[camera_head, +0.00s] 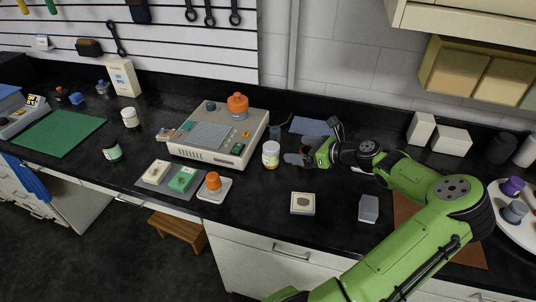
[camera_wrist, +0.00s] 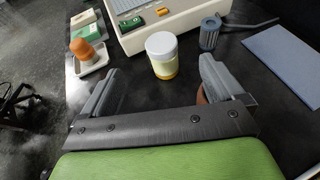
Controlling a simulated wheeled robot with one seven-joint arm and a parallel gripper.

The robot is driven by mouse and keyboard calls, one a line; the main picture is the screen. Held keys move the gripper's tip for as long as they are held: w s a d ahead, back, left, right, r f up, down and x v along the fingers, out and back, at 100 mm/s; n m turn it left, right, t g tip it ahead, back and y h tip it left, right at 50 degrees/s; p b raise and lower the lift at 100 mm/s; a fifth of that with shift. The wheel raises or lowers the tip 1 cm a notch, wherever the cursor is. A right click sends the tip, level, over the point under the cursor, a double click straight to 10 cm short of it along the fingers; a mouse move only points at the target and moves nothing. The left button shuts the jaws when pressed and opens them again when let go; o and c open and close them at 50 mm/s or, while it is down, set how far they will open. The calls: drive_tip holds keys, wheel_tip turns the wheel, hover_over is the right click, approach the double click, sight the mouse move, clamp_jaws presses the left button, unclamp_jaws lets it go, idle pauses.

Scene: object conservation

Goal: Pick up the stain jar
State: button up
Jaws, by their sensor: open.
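A small jar with a white lid and a yellow lower part (camera_head: 271,154) stands upright on the black bench, just right of the grey device. I take it as the stain jar, though no label is readable. It also shows in the wrist view (camera_wrist: 162,55), ahead of and between my fingers, with clear space around it. My gripper (camera_head: 297,156) is open and empty, low over the bench on the jar's right. Its two fingers also show in the wrist view (camera_wrist: 158,72), apart and not touching the jar.
The grey device (camera_head: 238,145) with an orange knob stands close behind and left of the jar. A brown round thing (camera_wrist: 201,97) is partly hidden by my right finger. An orange-topped item (camera_head: 213,181) sits in front.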

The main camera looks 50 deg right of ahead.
sight(273, 146)
drive_tip(key=x, duration=0.4)
drive_tip(key=b+x, duration=0.1)
drive_tip(key=x, duration=0.1)
drive_tip(key=shift+d+f, duration=0.2)
drive_tip(key=shift+f, duration=0.1)
drive_tip(key=b+x, duration=0.1)
drive_tip(key=x, duration=0.5)
drive_tip(key=shift+w+a, duration=0.1)
drive_tip(key=shift+r, duration=0.1)
drive_tip(key=shift+c, duration=0.3)
drive_tip(key=c, duration=1.2)
drive_tip(key=shift+o, duration=0.2)
wheel_tip(273, 146, up, 10)
drive_tip(key=shift+r+p, duration=0.1)
drive_tip(key=shift+p, duration=1.05)
